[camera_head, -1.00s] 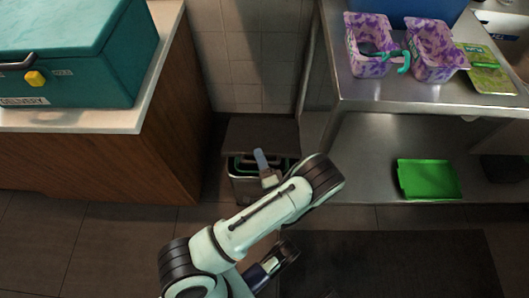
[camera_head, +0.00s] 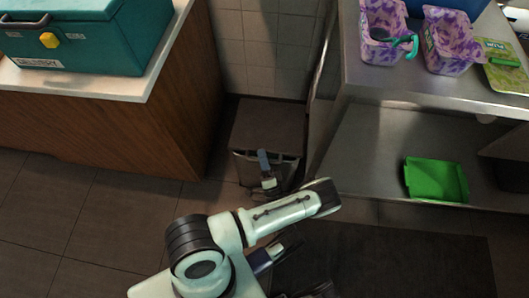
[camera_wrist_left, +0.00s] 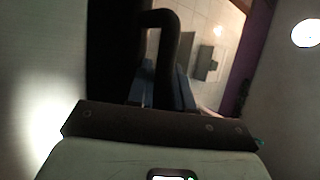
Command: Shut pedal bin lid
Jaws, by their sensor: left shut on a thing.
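The pedal bin (camera_head: 245,172) stands on the floor in the gap between the wooden counter and the steel table. In the left wrist view, the blue fingers (camera_wrist_left: 163,90) meet a dark loop-shaped part. My right gripper is not in view.
The wooden counter (camera_head: 110,125) with a teal delivery box (camera_head: 95,38) stands left. The steel table (camera_head: 420,88) at right holds purple-patterned tubs (camera_head: 447,40); a green tray (camera_head: 436,180) lies on its lower shelf. Tiled floor (camera_head: 60,200) is clear at front left.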

